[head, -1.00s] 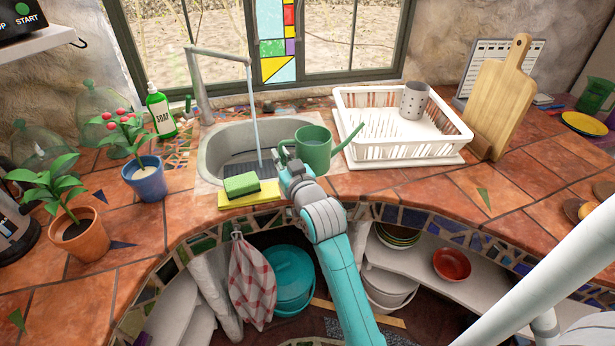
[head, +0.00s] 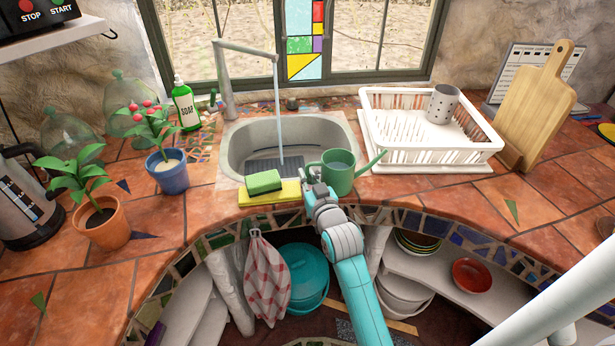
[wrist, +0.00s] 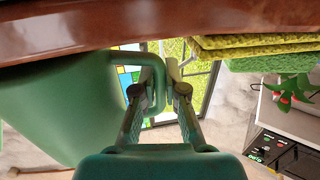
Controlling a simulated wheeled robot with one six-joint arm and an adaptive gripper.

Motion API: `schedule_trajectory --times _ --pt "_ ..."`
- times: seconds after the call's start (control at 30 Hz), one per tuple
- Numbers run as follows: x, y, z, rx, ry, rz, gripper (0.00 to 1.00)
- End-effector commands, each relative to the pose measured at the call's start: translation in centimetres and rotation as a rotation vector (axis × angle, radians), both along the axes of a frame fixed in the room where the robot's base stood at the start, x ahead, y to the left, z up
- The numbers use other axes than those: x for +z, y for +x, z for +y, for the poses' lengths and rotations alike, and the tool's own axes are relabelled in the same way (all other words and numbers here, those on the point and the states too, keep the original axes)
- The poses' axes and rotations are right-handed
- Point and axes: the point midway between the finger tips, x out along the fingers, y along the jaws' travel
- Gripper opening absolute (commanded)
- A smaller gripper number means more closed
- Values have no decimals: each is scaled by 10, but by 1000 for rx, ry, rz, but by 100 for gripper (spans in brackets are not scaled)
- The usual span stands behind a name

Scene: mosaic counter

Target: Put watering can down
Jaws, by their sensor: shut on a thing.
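The green watering can (head: 340,177) is upright at the front right of the sink, its spout pointing right toward the dish rack. My gripper (head: 313,182) is at the can's left side, shut on its handle. In the wrist view, which is upside down, the can (wrist: 50,108) fills the left and its handle passes between the fingertips of my gripper (wrist: 162,90). The can's base is close to the tiled counter (head: 405,188); I cannot tell whether it touches.
Water runs from the tap (head: 277,110) into the sink (head: 240,150), left of the can. A green sponge (head: 264,182) on a yellow cloth (head: 288,193) lies just left of my gripper. A white dish rack (head: 440,157) stands to the right.

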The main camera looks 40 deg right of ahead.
Motion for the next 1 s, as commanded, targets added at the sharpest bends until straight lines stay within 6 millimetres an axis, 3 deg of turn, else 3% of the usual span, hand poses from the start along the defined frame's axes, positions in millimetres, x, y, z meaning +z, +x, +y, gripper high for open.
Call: schedule_trajectory --times 0.37,0.4,0.47,0.5,0.83,1.0 --pt "-2 0 0 0 -2 -2 0" --pt "-3 0 0 0 0 -1 18" --pt "-3 0 0 0 0 -1 33" --pt "-3 0 0 0 0 -1 36" --pt "-1 0 0 0 0 -1 36" --pt "-2 -17 7 0 0 1 36"
